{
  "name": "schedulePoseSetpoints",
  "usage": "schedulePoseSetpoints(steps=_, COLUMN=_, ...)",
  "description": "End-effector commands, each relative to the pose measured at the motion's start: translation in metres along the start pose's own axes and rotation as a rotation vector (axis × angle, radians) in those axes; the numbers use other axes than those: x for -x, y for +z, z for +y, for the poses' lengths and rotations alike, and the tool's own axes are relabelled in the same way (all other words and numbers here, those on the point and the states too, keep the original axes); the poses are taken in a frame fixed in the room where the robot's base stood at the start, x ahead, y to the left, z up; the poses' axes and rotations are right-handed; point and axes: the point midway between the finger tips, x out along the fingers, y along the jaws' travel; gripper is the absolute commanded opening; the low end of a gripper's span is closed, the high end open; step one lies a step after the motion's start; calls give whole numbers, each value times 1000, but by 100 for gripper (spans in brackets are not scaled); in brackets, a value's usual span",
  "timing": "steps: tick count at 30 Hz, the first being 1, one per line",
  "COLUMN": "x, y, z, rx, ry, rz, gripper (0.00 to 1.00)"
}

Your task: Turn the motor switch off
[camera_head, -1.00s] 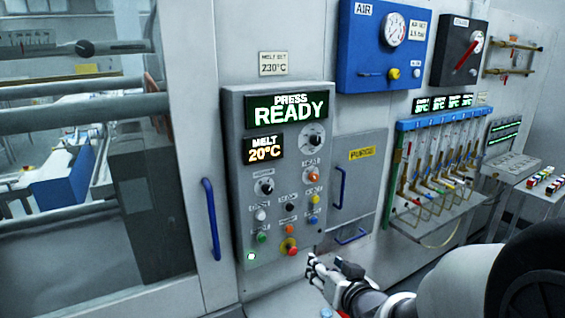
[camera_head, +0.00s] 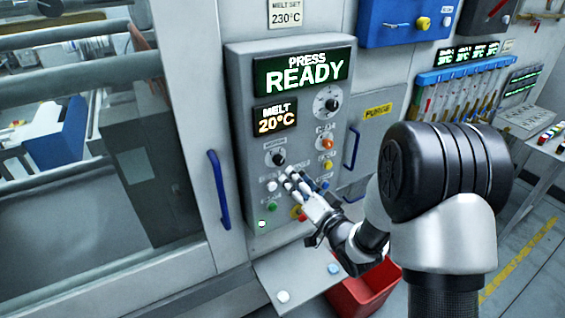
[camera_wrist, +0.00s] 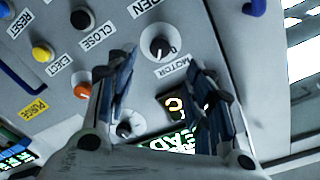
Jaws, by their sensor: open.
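The motor switch (camera_head: 276,158) is a black rotary knob on the left of the grey control panel (camera_head: 240,120). In the wrist view the knob (camera_wrist: 158,42) has a light pointer line and a MOTOR label beside it. I cannot surely tell which position it points to. My gripper (camera_head: 290,178) is in front of the panel, just below and right of the knob in the head view. In the wrist view my gripper (camera_wrist: 160,62) has its fingers apart, with the knob just beyond the gap between the tips. Nothing is held, and no contact shows.
Close by are the black CLOSE button (camera_wrist: 82,19), yellow EJECT button (camera_wrist: 42,51) and orange button (camera_wrist: 83,91). The READY display (camera_head: 303,73) is above. A blue door handle (camera_head: 218,188) stands left. A red bin (camera_head: 365,291) and a grey ledge (camera_head: 300,278) are below.

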Motion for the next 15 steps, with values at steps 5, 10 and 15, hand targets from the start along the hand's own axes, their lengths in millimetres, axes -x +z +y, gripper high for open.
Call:
schedulePoseSetpoints(steps=5, x=-40, y=0, z=-1, rx=0, ry=-3, rz=0, gripper=48)
schedulePoseSetpoints(steps=10, x=-70, y=0, z=-1, rx=0, ry=-1, rz=1, gripper=48)
schedulePoseSetpoints(steps=15, x=-88, y=0, z=0, rx=0, ry=0, rz=1, gripper=48)
